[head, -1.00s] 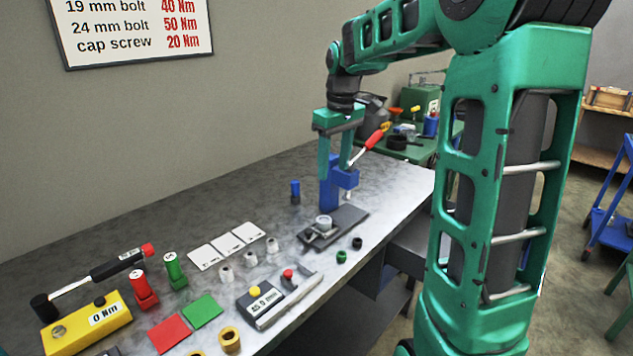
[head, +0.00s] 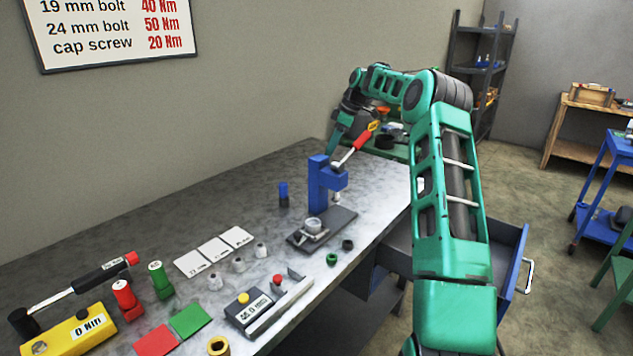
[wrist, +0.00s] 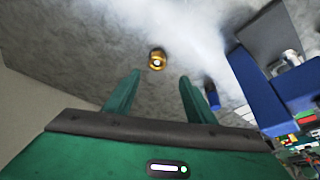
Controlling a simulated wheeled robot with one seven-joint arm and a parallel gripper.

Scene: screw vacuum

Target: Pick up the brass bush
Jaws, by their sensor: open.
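The brass bush (wrist: 157,60) stands on the grey benchtop in the wrist view, just beyond my fingertips and roughly centred between them. It is not visible in the head view, where the blue press and my arm cover that part of the bench. My gripper (wrist: 160,76) is open and empty, its two green fingers spread apart, not touching the bush. In the head view my gripper (head: 336,146) is behind the blue press, partly hidden.
The blue press (head: 320,190) and a blue-topped cylinder (head: 283,194) stand close by; the press is at right in the wrist view (wrist: 262,92). Another brass-coloured ring (head: 219,347) lies at the near end. A blue drawer (head: 508,265) stands open at right. The bench's wall side is clear.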

